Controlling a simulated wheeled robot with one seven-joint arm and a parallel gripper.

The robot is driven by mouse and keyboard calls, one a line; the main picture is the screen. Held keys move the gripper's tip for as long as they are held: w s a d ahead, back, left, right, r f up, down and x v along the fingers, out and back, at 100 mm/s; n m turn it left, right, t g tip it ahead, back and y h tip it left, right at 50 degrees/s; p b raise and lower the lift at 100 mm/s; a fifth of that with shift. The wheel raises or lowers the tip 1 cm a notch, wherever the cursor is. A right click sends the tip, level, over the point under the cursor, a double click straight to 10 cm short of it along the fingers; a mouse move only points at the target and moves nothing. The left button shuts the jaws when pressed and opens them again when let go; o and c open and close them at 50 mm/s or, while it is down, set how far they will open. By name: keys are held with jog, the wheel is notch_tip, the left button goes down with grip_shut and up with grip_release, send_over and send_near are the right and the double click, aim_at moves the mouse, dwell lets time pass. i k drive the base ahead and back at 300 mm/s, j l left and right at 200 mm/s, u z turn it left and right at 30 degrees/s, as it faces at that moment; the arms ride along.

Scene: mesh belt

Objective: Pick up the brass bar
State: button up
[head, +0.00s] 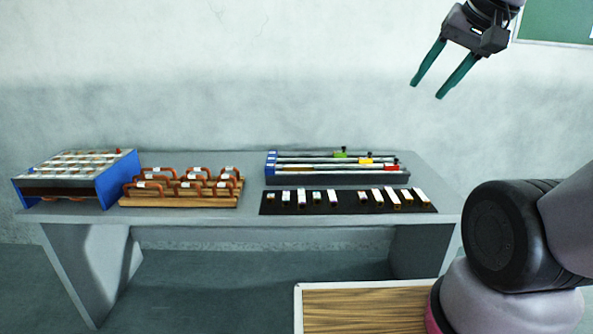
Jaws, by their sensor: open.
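A row of several small bars with white tops (301,197) lies on a black mat (347,203) at the front right of the grey table. Some show yellowish or brownish ends, such as the bar (396,201) in the right part of the row. They are too small for me to tell which one is the brass bar. My gripper (426,90) is at the upper right, with two green fingers spread apart and nothing between them. It is high above the table, well clear of the mat and bars.
Behind the mat, a blue-grey rack (335,180) holds long rods with green, yellow and red parts. To the left are a wooden board (180,200) with copper-coloured handles and a blue-sided box (118,178). A wood-topped surface (363,309) is in front. Air around my gripper is free.

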aim_at(285, 167)
jog(key=i, duration=0.65)
jog(key=i+j, duration=0.15)
jog(key=i, duration=0.5)
